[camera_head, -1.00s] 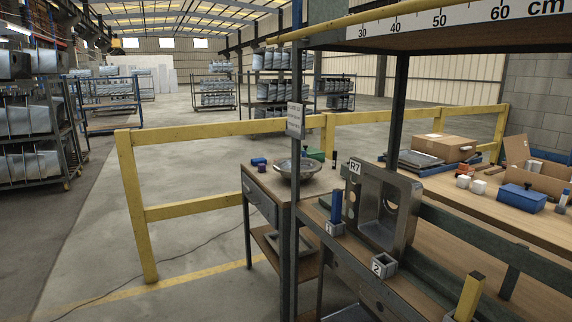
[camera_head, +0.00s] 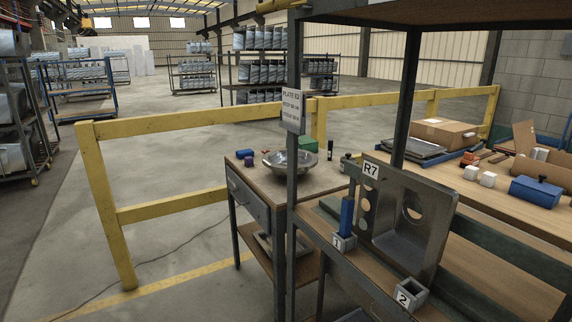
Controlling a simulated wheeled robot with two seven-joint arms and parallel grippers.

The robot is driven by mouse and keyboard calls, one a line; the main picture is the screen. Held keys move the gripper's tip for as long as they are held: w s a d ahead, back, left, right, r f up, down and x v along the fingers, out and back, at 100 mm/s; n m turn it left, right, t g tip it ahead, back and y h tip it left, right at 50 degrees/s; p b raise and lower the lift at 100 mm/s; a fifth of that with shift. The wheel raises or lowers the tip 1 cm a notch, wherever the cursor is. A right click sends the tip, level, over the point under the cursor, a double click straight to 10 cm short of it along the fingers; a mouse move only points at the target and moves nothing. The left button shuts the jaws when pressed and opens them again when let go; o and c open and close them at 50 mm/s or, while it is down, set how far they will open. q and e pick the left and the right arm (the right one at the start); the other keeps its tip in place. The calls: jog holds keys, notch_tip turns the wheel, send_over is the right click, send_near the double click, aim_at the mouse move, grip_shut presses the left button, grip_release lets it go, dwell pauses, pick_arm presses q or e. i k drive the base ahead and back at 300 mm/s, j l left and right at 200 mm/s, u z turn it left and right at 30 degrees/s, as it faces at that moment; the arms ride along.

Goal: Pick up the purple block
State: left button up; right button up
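A small purple block (camera_head: 249,162) sits on the top of the small side table (camera_head: 262,184), near its left edge. It is small in the picture, so its exact shape is hard to tell. A blue item (camera_head: 244,153) lies just behind it, and a metal bowl (camera_head: 290,160) stands to its right. Neither of my grippers is in view.
A dark rack post (camera_head: 292,230) stands in front of the side table. To the right, a steel sink (camera_head: 408,222) stands by a blue bar (camera_head: 347,215) in holder 1; holder 2 (camera_head: 410,293) looks empty. A yellow rail (camera_head: 190,126) runs behind.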

aim_at(248, 160)
jog(key=i+j+z, duration=0.35)
jog(key=i+j, duration=0.3)
jog(key=i+j+z, duration=0.2)
jog(key=j, duration=0.25)
jog(key=i+j+z, duration=0.15)
jog(key=i+j, duration=0.2)
jog(key=i+j+z, duration=0.2)
jog(key=j, duration=0.4)
jog(key=i+j+z, duration=0.3)
jog(key=j, duration=0.35)
jog(key=i+j+z, duration=0.1)
jog(key=j, duration=0.25)
jog(key=i+j+z, duration=0.3)
jog(key=j, duration=0.45)
jog(key=i, duration=0.1)
